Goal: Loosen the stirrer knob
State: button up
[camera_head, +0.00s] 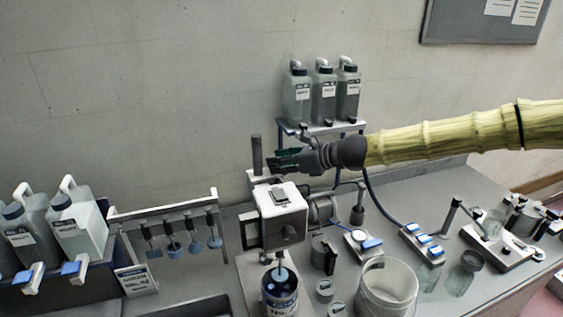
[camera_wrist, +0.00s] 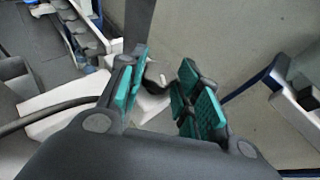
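The stirrer (camera_head: 282,215) is a white box-shaped head on a dark upright post (camera_head: 257,155), above a dark blue labelled jar (camera_head: 281,287). My gripper (camera_head: 275,159) is above the stirrer head, close beside the top of the post. In the wrist view my gripper (camera_wrist: 160,95) is open, with green pads apart. A small dark and pale fitting (camera_wrist: 155,76) shows beyond the gap, and the post (camera_wrist: 139,22) rises past it. I cannot tell whether that fitting is the knob; no grip on it shows.
A shelf with several grey bottles (camera_head: 324,95) stands behind my gripper. A rack of hanging stirrers (camera_head: 170,225) and white jugs (camera_head: 78,220) are at left. A clear beaker (camera_head: 387,288) and blue-topped devices (camera_head: 424,243) are at right.

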jog(key=shift+w+d+n+g+y, duration=0.15)
jog(key=shift+n+g+y, duration=0.1)
jog(key=shift+n+g, duration=0.3)
jog(key=shift+w+a+n+g+y, duration=0.1)
jog(key=shift+n+g+y, duration=0.15)
jog(key=shift+n+g, duration=0.25)
jog(key=shift+w+d+n+g+y+p, duration=0.15)
jog(key=shift+n+g+p, duration=0.1)
jog(key=shift+n+g, duration=0.4)
jog(key=shift+w+n+g+y+p, duration=0.15)
jog(key=shift+n+g+p, duration=0.2)
jog(key=shift+g, duration=0.35)
jog(key=n+g, duration=0.4)
jog(key=shift+w, duration=0.25)
jog(key=n+g, duration=0.2)
jog(key=g, duration=0.1)
jog(key=shift+w+f+n+h, duration=0.1)
jog(key=shift+w+n+h, duration=0.15)
jog(key=shift+h, duration=0.15)
jog(key=shift+w+a+n+g+h+b, duration=0.25)
jog(key=shift+n+g+h, duration=0.45)
jog(key=shift+n+g, duration=0.4)
jog(key=shift+a+n+g+h+b, duration=0.1)
jog(key=shift+n+g+h+b, duration=0.2)
jog(key=shift+n+g+h, duration=0.6)
jog(key=shift+n+g, duration=0.3)
jog(key=o, duration=1)
jog(key=shift+r, duration=0.2)
